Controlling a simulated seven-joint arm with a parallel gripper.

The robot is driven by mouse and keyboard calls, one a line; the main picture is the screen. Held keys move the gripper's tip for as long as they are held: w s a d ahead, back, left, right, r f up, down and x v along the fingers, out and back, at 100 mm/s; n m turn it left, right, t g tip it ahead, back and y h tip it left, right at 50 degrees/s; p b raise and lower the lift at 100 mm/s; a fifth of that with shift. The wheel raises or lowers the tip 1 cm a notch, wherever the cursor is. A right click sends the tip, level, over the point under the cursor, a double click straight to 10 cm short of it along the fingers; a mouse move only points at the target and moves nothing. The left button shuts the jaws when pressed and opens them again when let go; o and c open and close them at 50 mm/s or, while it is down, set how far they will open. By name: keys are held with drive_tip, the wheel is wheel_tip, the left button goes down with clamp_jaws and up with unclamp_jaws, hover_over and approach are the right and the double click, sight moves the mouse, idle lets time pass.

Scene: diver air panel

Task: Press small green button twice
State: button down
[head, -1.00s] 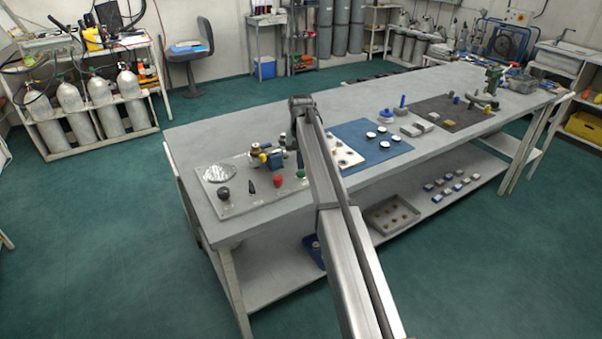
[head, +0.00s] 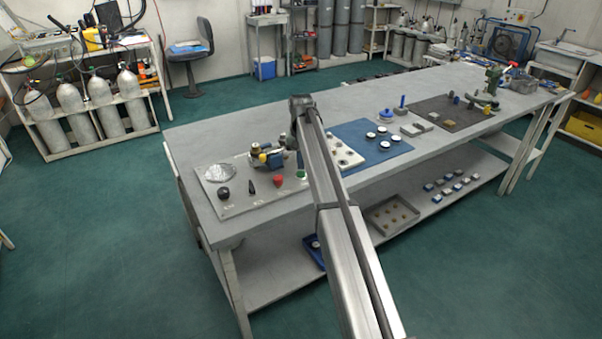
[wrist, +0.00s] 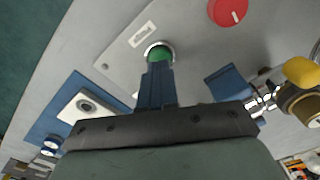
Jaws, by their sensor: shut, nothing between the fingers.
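The small green button (wrist: 159,54) sits in a pale ring on the grey panel, at the upper middle of the wrist view. My gripper (wrist: 157,72) is shut and empty. Its dark blue fingertips lie right over the near side of the button and hide part of it. I cannot tell whether they touch it or whether it is pushed in. In the head view the green button (head: 301,174) shows just below my gripper, near the panel's right end, partly beside my arm.
A blue block (wrist: 227,83), a yellow knob (wrist: 301,72) and brass fittings stand near my gripper. A white block (wrist: 88,106) lies on a blue mat (head: 385,152) on the other side.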

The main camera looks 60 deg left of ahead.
sight(301, 172)
drive_tip(key=shift+f, duration=1.1)
idle(0.4)
drive_tip(key=shift+r, duration=0.1)
idle(0.4)
drive_tip(key=shift+r, duration=3.45)
